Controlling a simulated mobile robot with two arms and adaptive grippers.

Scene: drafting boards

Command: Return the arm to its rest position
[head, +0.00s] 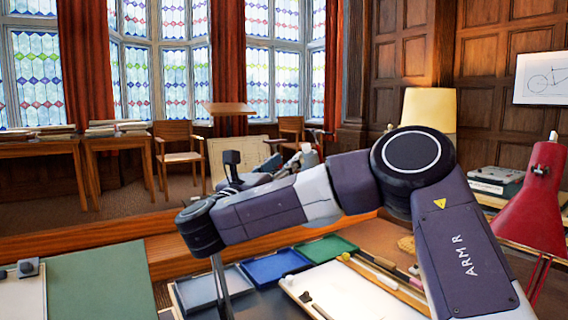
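My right arm (465,250), marked "ARM R", rises from the bottom right, bends at a large dark elbow joint, and its forearm (265,208) runs left across the middle of the view. Dark and grey parts of my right gripper (270,165) show just above and behind the forearm. The forearm hides much of it, and I cannot tell whether its fingers are apart or closed. I see nothing held in it. My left arm and gripper are out of view.
Below the arm lie a blue tray (275,266), a green tray (325,248), a grey tray (200,290) and a white sheet (345,295). A red lamp (536,205) stands close at the right of the arm. A green board (100,285) lies at the left.

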